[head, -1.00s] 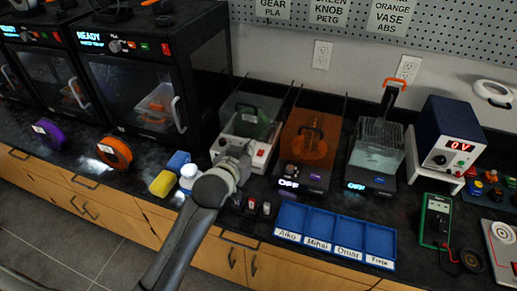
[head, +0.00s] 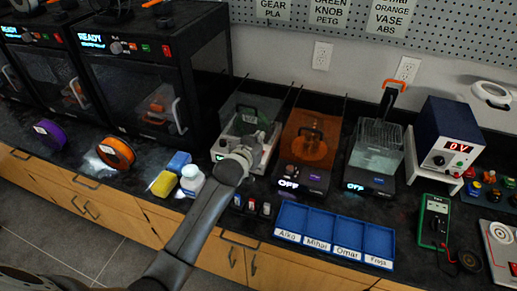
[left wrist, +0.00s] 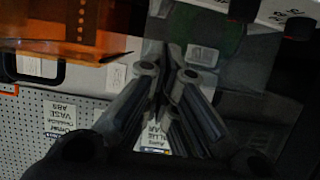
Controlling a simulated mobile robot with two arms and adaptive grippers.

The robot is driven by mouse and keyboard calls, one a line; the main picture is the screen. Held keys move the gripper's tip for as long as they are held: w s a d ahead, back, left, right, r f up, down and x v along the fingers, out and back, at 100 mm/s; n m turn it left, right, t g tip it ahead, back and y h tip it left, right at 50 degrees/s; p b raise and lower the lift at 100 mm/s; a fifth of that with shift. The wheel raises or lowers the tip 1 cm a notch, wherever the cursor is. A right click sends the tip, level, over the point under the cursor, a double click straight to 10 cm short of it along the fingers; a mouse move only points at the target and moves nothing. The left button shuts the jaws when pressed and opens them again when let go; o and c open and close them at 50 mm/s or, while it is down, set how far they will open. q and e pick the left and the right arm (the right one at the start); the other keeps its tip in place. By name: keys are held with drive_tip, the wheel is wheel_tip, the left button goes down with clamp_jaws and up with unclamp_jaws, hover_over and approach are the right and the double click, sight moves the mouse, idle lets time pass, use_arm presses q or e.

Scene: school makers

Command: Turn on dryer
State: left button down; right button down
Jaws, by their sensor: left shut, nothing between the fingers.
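Three lidded machines stand in a row on the black counter, and no readable label marks one as the dryer. The left machine (head: 226,110) has a pale base, a smoky lid and a green part inside. The middle machine (head: 309,135) has an orange lid and an "OFF" display. My right gripper is out of view.
A white bottle (head: 192,181), yellow sponge (head: 163,184) and blue block (head: 179,162) sit left of my arm. A blue named tray (head: 333,236) lies in front of the machines. 3D printers (head: 142,80) stand left; a power supply (head: 449,140) stands right.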

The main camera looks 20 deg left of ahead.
use_arm(q)
drive_tip(key=f, duration=0.3)
drive_tip(key=shift+w, duration=0.4)
drive_tip(key=shift+s+f+p, duration=0.15)
drive_tip(key=shift+f+p, duration=0.2)
drive_tip(key=shift+f, duration=0.35)
drive_tip(key=shift+s+f, duration=0.2)
drive_tip(key=shift+f, duration=0.45)
drive_tip(key=shift+r, duration=0.3)
drive_tip(key=shift+r+p, duration=0.75)
drive_tip(key=shift+p, duration=0.05)
drive_tip(key=shift+w, duration=0.1)
